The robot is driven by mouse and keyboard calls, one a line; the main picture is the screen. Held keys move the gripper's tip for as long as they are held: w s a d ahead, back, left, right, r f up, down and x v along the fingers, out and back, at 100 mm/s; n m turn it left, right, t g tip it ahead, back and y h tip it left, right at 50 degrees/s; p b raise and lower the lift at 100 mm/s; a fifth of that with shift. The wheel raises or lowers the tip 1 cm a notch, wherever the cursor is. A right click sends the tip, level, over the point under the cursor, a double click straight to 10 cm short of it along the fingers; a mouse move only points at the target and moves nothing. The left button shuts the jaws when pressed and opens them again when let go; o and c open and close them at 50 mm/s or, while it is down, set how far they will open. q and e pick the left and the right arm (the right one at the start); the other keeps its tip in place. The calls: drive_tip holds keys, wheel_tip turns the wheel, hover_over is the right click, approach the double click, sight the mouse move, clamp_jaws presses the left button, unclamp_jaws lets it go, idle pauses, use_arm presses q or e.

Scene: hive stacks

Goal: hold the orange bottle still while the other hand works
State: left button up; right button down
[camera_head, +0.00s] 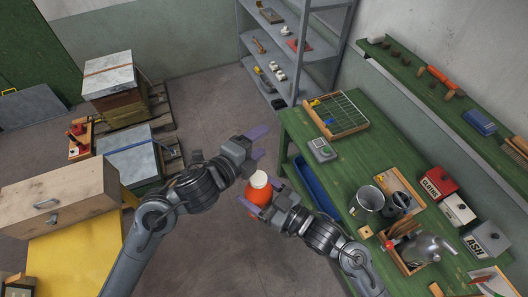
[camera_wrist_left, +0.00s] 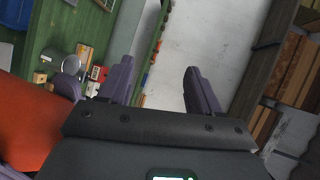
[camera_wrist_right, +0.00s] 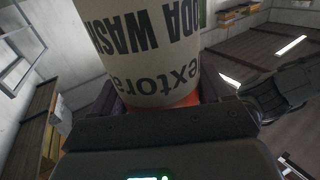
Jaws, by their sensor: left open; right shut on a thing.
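The orange bottle (camera_head: 257,193) with a white cap is in the air between my two arms, left of the green workbench. My right gripper (camera_head: 262,196) is shut on the bottle, with a purple finger on either side. In the right wrist view the bottle's pale label (camera_wrist_right: 140,50) fills the upper middle, its lettering upside down. My left gripper (camera_head: 259,143) is open and empty, just above the cap in the head view and apart from it. In the left wrist view, its spread fingers (camera_wrist_left: 160,85) have nothing between them, and the bottle's orange side (camera_wrist_left: 28,122) shows at left.
Hive stacks (camera_head: 115,88) and a wooden box (camera_head: 60,197) stand at left. A grey shelf (camera_head: 290,45) is behind. Bare floor lies between.

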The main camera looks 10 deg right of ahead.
use_arm(q)
drive_tip(key=s+d+r+m+g+h, duration=0.2)
drive_tip(key=d+r+m+g, duration=0.3)
drive_tip(key=d+m, duration=0.35)
drive_tip(key=s+d+m+g+y, duration=0.3)
drive_tip(key=s+m+g, duration=0.2)
drive_tip(key=s+m, duration=0.2)
wheel_tip(320, 180, up, 2)
drive_tip(key=y, duration=1)
hover_over(264, 177)
drive_tip(key=shift+d, duration=0.15)
drive_tip(key=shift+a+f, duration=0.2)
drive_tip(key=shift+f, duration=3.6)
drive_tip(key=shift+c, duration=0.4)
